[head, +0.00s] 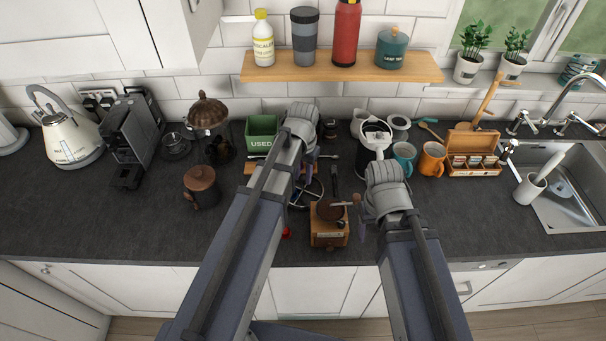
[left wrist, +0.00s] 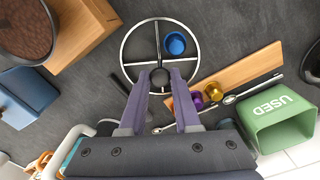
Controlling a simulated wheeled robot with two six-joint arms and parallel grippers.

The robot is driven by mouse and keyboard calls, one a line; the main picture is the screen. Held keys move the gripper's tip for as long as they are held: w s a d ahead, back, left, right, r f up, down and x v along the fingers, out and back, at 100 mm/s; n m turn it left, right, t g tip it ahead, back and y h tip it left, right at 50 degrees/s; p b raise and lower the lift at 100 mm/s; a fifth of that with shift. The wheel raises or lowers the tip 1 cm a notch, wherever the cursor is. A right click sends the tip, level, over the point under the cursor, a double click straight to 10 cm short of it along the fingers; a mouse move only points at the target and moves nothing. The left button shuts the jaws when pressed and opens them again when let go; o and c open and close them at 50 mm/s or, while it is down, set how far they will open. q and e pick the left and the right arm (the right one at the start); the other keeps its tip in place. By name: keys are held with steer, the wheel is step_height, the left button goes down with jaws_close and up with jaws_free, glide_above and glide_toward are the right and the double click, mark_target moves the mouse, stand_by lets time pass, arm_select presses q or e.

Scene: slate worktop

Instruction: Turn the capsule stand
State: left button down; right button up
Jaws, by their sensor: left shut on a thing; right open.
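In the head view the stand's rim (head: 322,190) shows only partly, behind my left arm. My left gripper (left wrist: 160,76) is shut on the stand's hub, one purple finger on each side. In the head view its jaws are mostly hidden by its own wrist. My right gripper (head: 364,222) is open, right of the wooden grinder; its fingers are mostly hidden.
The wooden grinder (head: 328,238) stands close in front of the stand. A purple capsule (left wrist: 214,91) and a gold one (left wrist: 197,100) are by a wooden board (left wrist: 240,70) with a spoon. The green USED bin (head: 262,130) is behind. The left front counter is clear.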

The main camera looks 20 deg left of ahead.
arm_select(q)
steer(key=shift+m, duration=1.7)
steer(key=c, duration=0.6)
jaws_free()
step_height(320, 180, up, 8)
steer(key=p, duration=0.8)
steer(key=shift+f, duration=0.1)
